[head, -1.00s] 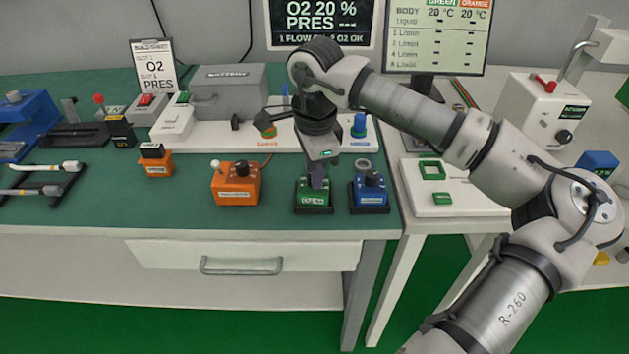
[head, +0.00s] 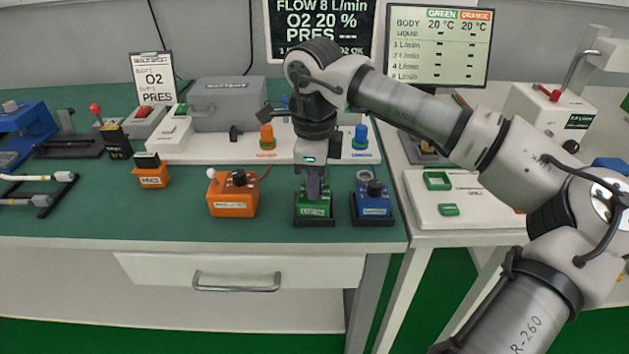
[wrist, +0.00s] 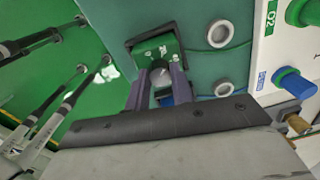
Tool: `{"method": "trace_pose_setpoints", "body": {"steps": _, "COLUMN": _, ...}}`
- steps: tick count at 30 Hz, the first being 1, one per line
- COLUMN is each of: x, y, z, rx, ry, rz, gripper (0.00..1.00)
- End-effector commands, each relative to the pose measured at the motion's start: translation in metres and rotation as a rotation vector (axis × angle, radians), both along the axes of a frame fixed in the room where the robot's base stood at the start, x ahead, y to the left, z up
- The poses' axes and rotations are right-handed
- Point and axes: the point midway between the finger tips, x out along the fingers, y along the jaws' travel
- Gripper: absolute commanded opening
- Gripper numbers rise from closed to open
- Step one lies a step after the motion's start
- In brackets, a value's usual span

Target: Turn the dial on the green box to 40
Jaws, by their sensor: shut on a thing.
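The green box (head: 314,208) stands in a black tray near the front edge of the green table, between the orange and blue boxes. My gripper (head: 314,190) points down at the top of the green box and hides its dial in the head view. In the wrist view the green box (wrist: 152,48) lies ahead of my gripper (wrist: 160,80), whose two purple-grey fingers are shut on the grey dial (wrist: 161,78). The dial's number marks are too small or hidden to read.
The orange box (head: 232,203) with a dial stands to the left, and the blue box (head: 374,205) stands close to the right. Behind my gripper is a white board with an orange knob (head: 267,137) and a blue knob (head: 361,137). The table's front edge is just before the boxes.

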Motion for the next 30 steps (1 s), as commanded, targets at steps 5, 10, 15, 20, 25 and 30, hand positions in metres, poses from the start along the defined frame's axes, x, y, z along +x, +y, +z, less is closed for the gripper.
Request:
{"method": "trace_pose_setpoints", "body": {"steps": 5, "x": -0.0001, "y": -0.0002, "z": -0.0007, "rx": -0.002, "ry": -0.001, "rz": -0.043, "gripper": 0.01}}
{"method": "trace_pose_setpoints", "body": {"steps": 10, "x": -0.0001, "y": -0.0003, "z": -0.0006, "rx": -0.001, "ry": -0.001, "rz": -0.077, "gripper": 0.01}}
{"method": "trace_pose_setpoints", "body": {"steps": 15, "x": -0.0001, "y": -0.0003, "z": -0.0006, "rx": -0.001, "ry": 0.0, "rz": -0.105, "gripper": 0.01}}
{"method": "trace_pose_setpoints", "body": {"steps": 20, "x": -0.0002, "y": -0.0003, "z": -0.0005, "rx": -0.001, "ry": 0.0, "rz": -0.128, "gripper": 0.01}}
{"method": "trace_pose_setpoints", "body": {"steps": 25, "x": -0.0002, "y": -0.0003, "z": -0.0004, "rx": -0.002, "ry": 0.0, "rz": -0.148, "gripper": 0.01}}
{"method": "trace_pose_setpoints", "body": {"steps": 30, "x": -0.0002, "y": -0.0003, "z": -0.0003, "rx": -0.002, "ry": 0.0, "rz": -0.166, "gripper": 0.01}}
